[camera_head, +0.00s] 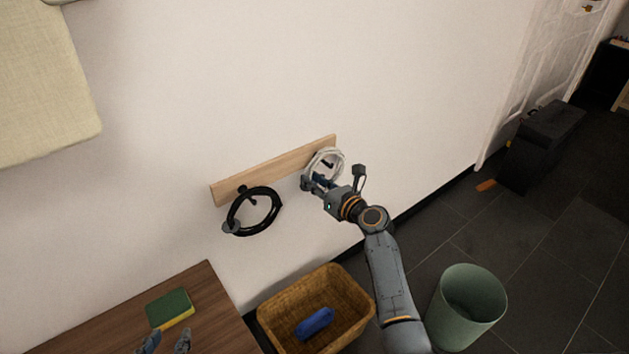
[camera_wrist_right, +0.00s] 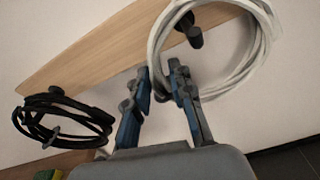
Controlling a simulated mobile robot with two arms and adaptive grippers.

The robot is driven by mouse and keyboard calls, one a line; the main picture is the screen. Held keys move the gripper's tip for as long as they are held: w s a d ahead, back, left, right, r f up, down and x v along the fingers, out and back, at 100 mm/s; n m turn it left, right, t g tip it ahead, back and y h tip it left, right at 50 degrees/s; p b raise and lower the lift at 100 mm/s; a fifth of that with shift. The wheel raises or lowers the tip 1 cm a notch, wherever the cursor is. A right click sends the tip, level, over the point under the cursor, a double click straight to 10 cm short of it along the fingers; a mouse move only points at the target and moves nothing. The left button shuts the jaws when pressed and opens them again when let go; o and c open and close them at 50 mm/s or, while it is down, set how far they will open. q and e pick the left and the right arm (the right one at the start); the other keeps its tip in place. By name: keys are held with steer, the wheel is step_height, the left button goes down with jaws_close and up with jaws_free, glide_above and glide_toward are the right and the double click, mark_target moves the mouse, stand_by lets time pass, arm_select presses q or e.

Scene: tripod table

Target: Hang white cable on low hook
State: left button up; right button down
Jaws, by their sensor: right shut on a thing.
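The white cable (camera_head: 338,155) is a coiled loop in front of the right end of the wooden hook board (camera_head: 290,162). In the right wrist view the white cable (camera_wrist_right: 266,50) encircles the dark right hook (camera_wrist_right: 194,38); I cannot tell whether it rests on it. My right gripper (camera_head: 315,184) is shut on the lower left side of the loop, and its fingers show in the wrist view (camera_wrist_right: 163,90). My left gripper (camera_head: 166,342) is at the bottom edge of the head view, fingertips apart and empty, over the table.
A black cable (camera_head: 232,215) hangs from the board's left hook (camera_head: 242,190). A wooden table (camera_head: 215,310) holds a green and yellow sponge (camera_head: 169,308). A wicker basket (camera_head: 345,285) with a blue object (camera_head: 315,323) and a green bin (camera_head: 467,305) stand below.

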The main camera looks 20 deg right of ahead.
stand_by(0.4)
steer(key=c, duration=1.1)
jaws_free()
steer(key=shift+s, duration=0.1)
steer(key=v, duration=1.2)
steer(key=shift+f, duration=0.1)
